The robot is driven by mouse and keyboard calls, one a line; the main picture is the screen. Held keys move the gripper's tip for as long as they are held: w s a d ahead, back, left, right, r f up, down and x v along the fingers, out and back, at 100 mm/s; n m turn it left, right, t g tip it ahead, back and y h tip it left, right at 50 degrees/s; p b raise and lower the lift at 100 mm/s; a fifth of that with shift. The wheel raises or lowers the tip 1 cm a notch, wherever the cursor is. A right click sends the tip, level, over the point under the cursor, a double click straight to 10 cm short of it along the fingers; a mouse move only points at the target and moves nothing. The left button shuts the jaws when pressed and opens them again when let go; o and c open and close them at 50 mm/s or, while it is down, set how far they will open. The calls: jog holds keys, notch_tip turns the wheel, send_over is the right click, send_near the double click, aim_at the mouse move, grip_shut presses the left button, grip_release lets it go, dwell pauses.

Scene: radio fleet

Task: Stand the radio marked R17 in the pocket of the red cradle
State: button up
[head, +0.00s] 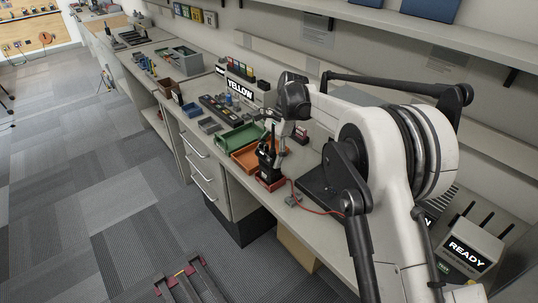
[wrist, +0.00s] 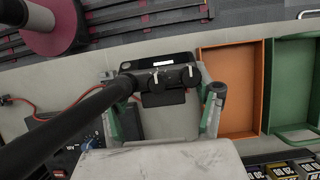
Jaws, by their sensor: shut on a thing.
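My gripper (head: 283,133) is shut on the radio's upper part. In the wrist view the radio (wrist: 165,82) sits between my two fingers, its knobs and thick antenna facing the camera.
An orange tray (head: 258,158) lies just beside the cradle, with a green tray (head: 238,138) beyond it. A red cable (head: 315,209) runs along the bench near the front edge.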

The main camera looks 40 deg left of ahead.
jog(key=shift+f+b, duration=0.3)
jog(key=shift+f, duration=0.15)
jog(key=o, duration=1.8)
jog(key=shift+c, duration=0.2)
jog(key=v, duration=1.2)
jog(key=shift+w, duration=0.1)
